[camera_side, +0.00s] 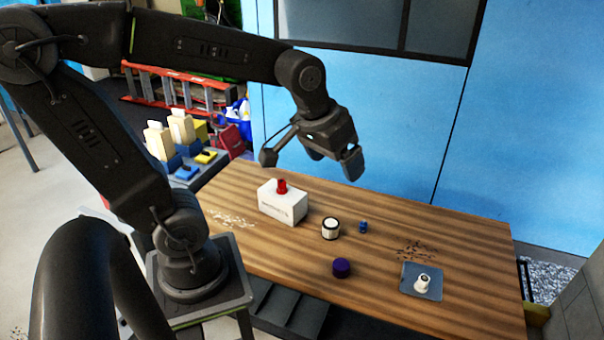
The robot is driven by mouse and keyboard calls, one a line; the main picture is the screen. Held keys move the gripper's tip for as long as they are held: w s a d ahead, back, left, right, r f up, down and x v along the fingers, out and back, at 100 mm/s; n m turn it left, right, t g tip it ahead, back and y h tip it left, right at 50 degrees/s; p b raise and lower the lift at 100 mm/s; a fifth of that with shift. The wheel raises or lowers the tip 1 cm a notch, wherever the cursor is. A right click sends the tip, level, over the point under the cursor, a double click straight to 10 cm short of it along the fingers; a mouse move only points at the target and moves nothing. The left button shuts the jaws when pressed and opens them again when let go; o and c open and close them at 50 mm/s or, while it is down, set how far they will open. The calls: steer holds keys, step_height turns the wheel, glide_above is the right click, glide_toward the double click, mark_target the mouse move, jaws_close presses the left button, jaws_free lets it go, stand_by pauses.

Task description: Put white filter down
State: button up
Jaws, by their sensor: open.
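A short white cylinder with dark bands (331,229), which looks like a filter, stands upright on the wooden table near its middle. A smaller white spool-like piece (422,283) rests on a grey square plate (409,290) at the right; I cannot tell for certain which of the two is the white filter. My gripper (334,160) is open and empty, high above the back part of the table, apart from both white pieces.
A white box with a red top piece (283,206) stands left of the banded cylinder. A small blue item (363,227) and a purple cylinder (342,267) stand nearby. Dark debris (416,251) and pale debris (232,219) lie on the table. A blue wall (400,130) rises behind.

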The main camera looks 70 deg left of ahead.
steer(key=s+d+m+t, duration=0.1)
steer(key=s+d+m, duration=0.2)
steer(key=s, duration=0.4)
steer(key=shift+s+r+h, duration=0.2)
steer(key=shift+s+h, duration=0.05)
steer(key=shift+h, duration=0.05)
